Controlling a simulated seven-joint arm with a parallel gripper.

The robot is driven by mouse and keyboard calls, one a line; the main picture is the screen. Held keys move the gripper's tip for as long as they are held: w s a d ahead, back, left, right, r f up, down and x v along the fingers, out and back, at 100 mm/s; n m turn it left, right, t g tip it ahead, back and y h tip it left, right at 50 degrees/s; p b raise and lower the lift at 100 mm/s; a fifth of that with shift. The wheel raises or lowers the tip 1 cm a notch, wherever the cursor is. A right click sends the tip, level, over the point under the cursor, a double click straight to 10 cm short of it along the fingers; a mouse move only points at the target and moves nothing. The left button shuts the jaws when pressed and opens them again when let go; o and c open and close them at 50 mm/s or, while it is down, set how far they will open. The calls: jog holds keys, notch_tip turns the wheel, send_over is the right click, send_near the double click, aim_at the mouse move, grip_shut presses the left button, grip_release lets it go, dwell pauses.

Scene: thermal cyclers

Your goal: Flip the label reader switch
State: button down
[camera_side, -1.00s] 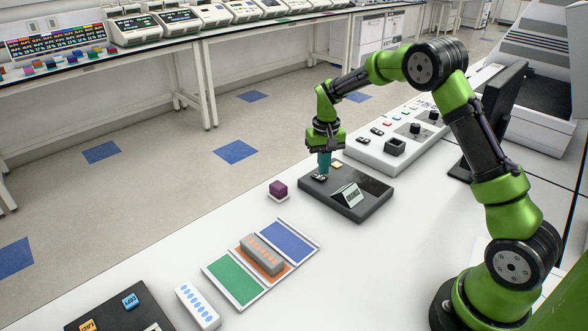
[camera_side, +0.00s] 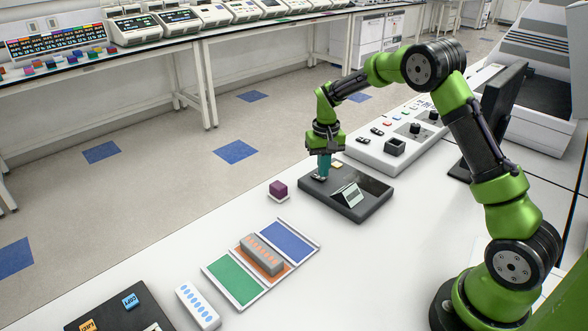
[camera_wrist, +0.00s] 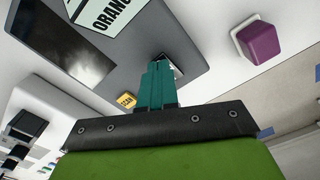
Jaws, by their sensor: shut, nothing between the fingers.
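The label reader (camera_side: 357,205) is a dark grey box on the white bench, with a dark panel, a yellow button (camera_side: 337,165) and a small display. In the wrist view the reader (camera_wrist: 190,35) shows a label reading "ORAN..." and the yellow button (camera_wrist: 126,100) reads "SCAN". My gripper (camera_side: 322,176) has teal fingers, shut and empty, pointing down at the reader's far left corner. In the wrist view the gripper (camera_wrist: 158,66) tips cover most of the switch (camera_wrist: 175,67), of which a small black-and-white part shows. I cannot tell which way it is set.
A purple cube (camera_side: 278,188) sits on a white pad left of the reader. A control panel with knobs (camera_side: 390,140) stands behind it. Coloured mats (camera_side: 235,282), a grey tube rack (camera_side: 262,254) and a white strip block (camera_side: 198,305) lie in front. Bench between them is clear.

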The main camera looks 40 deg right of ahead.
jog(key=shift+f, duration=0.65)
jog(key=shift+r, duration=3.55)
jog(key=shift+f, duration=0.2)
jog(key=s+a+r+t, duration=0.2)
jog(key=s+a+r, duration=0.2)
jog(key=s, duration=0.4)
jog(key=s+a+r+n+t+y, duration=0.1)
jog(key=s+a+r+t, duration=0.1)
jog(key=s+a+r, duration=0.3)
jog(key=s+a+r+n+t+y, duration=0.1)
jog(key=s+a+r+t, duration=0.2)
jog(key=s, duration=0.8)
notch_tip(320, 180, up, 2)
jog(key=shift+s+a, duration=0.35)
jog(key=shift+a, duration=0.8)
